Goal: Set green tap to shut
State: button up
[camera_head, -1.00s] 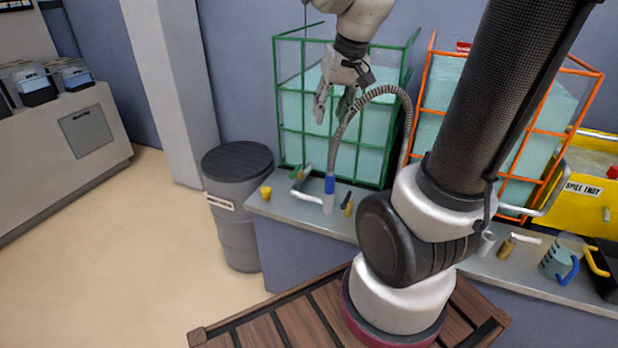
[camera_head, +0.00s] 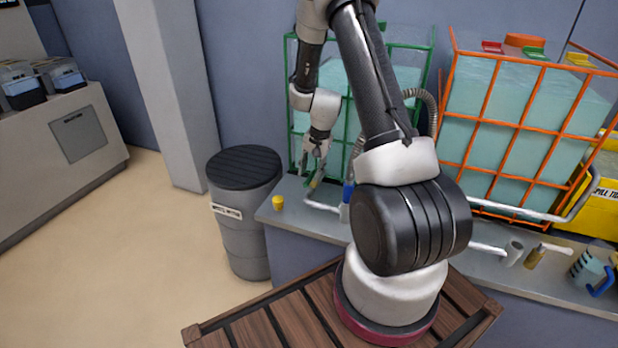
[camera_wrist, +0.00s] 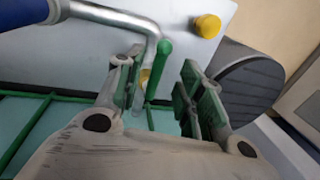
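The green tap's handle (camera_wrist: 157,68) shows in the wrist view as a green bar above a brass fitting (camera_wrist: 145,78), beside the bend of a silver pipe. In the head view the tap handle (camera_head: 317,179) is small and sits at the left end of the shelf, partly hidden by my gripper (camera_head: 314,160). In the wrist view my gripper (camera_wrist: 162,84) is open, with its green-padded fingers on either side of the handle in the picture. The left finger appears closer to the handle. I cannot tell whether either finger touches it.
A yellow cap (camera_wrist: 207,26) stands on the shelf near the tap. The green-framed tank (camera_head: 420,75) is behind, with a ribbed hose and blue collar (camera_wrist: 22,10) beside the tap. A grey drum (camera_head: 240,225) stands at left. The orange-framed tank (camera_head: 520,110) is at right.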

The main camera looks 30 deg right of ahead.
aim_at(308, 179)
jog(key=shift+w+a+f, duration=0.1)
jog(key=shift+w+f, duration=0.05)
jog(key=shift+f, duration=0.75)
jog(key=shift+w+a+f, duration=0.1)
jog(key=shift+f, duration=0.75)
jog(key=shift+c, duration=0.5)
grip_shut()
